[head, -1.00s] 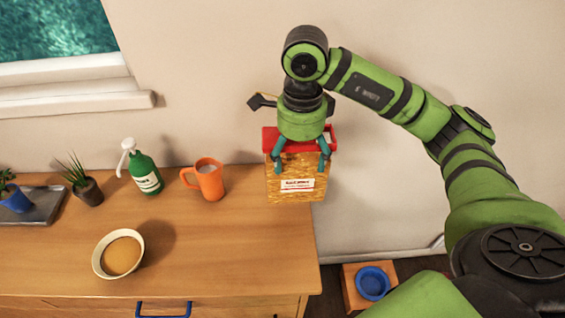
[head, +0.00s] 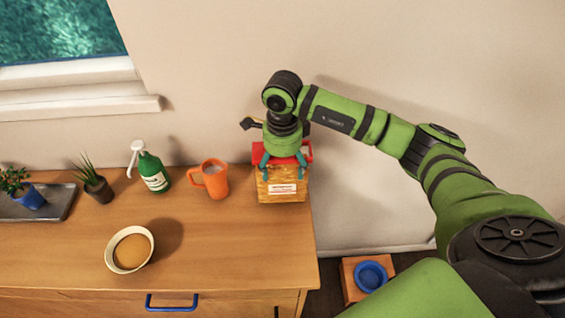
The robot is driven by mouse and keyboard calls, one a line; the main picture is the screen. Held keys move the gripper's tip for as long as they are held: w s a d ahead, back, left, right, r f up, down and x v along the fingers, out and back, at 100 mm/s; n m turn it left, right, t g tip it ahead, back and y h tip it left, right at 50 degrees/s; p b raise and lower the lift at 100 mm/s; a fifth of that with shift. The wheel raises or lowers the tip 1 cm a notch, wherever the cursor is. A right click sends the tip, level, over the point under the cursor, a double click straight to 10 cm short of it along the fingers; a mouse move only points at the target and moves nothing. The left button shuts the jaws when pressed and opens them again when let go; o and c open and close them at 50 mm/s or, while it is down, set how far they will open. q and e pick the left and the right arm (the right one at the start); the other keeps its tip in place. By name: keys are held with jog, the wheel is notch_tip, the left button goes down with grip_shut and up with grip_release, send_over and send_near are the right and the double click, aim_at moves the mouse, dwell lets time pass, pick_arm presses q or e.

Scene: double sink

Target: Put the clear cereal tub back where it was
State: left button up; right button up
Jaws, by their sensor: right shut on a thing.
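The clear cereal tub (head: 282,188) has a red lid, a white label and tan cereal showing through its sides. It is upright at the back right end of the wooden counter, close to the wall. My right gripper (head: 283,166) is above it, pointing down, with its fingers shut on the tub's upper part just below the lid. I cannot tell whether the tub's base touches the counter. My left gripper is not in view.
An orange mug (head: 214,179) stands just left of the tub. A green pump bottle (head: 153,172), a plant in a dark pot (head: 98,188) and a grey tray (head: 60,203) are farther left. A bowl (head: 130,249) is in front. The counter's front right is clear.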

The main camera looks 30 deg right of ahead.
jog(key=shift+f, duration=0.15)
jog(key=o, duration=1.5)
jog(key=shift+c, duration=0.2)
jog(key=shift+r, duration=0.3)
notch_tip(320, 180, up, 7)
jog(key=b, duration=0.3)
jog(key=shift+f, duration=0.2)
notch_tip(320, 180, up, 4)
jog(key=shift+r+b, duration=0.15)
jog(key=shift+b, duration=0.3)
jog(key=shift+r, duration=0.45)
